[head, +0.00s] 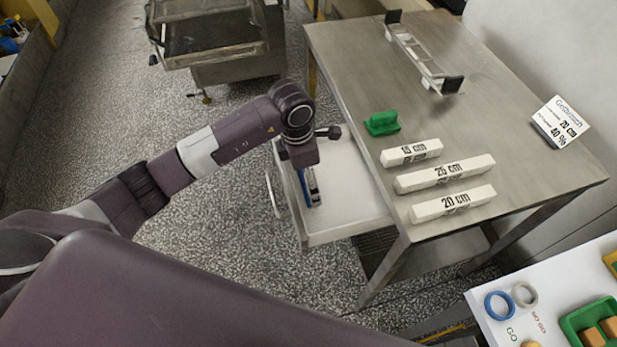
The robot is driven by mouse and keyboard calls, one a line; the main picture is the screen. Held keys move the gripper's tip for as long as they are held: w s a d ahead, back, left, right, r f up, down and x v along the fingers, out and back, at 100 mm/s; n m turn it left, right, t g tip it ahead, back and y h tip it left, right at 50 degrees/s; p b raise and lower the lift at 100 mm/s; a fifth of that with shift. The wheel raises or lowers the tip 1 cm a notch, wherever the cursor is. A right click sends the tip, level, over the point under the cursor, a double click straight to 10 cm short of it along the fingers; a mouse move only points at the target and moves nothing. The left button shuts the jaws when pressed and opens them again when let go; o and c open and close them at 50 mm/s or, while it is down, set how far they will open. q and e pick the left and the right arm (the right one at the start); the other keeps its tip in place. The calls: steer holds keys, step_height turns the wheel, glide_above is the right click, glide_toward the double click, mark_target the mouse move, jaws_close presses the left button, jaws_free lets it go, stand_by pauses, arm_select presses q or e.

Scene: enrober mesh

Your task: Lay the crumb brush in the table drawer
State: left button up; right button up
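My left gripper (311,196) points down at the drawer's left part, apart from the green object. My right gripper is not in view.
On the steel table (490,130) lie three white bars marked 15 cm (411,152), 25 cm (444,174) and 20 cm (452,203), a metal frame (418,58) and a sign (560,122). A white side table (555,285) holds rings and a green tray (592,318).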

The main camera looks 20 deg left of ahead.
mark_target(303, 186)
arm_select(q)
steer(key=shift+r, duration=0.45)
step_height(303, 186, up, 11)
steer(key=a+b, duration=0.1)
steer(key=b, duration=0.1)
steer(key=shift+s+r, duration=0.2)
steer(key=shift+s, duration=0.25)
steer(key=shift+a, duration=0.1)
